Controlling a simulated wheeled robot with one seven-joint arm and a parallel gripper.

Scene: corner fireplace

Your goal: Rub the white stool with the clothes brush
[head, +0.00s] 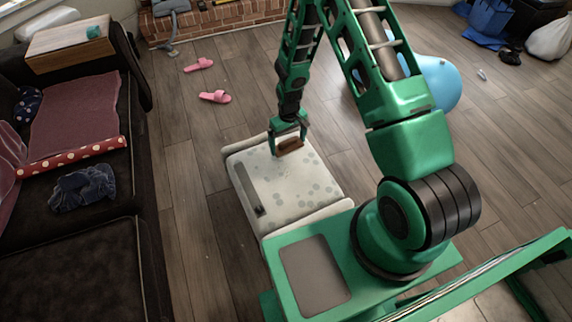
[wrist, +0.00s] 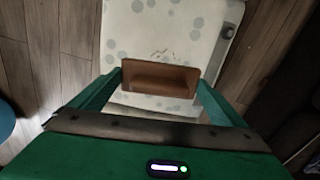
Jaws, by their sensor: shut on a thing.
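The white stool (head: 300,190) stands on the floor in front of my base, its pale top marked with grey spots. It also fills the upper middle of the wrist view (wrist: 185,25). My gripper (head: 288,143) is shut on the brown clothes brush (head: 290,146) over the stool's far end. In the wrist view the brush (wrist: 160,78) lies crosswise between the fingers (wrist: 160,85). I cannot tell whether the brush touches the stool top. The underside of the brush is hidden.
A dark sofa (head: 70,235) with a blue cloth (head: 84,188) stands at the left. Pink slippers (head: 214,97) lie on the floor beyond the stool. A blue balloon-like object (head: 440,82) is behind my arm. The wooden floor left of the stool is clear.

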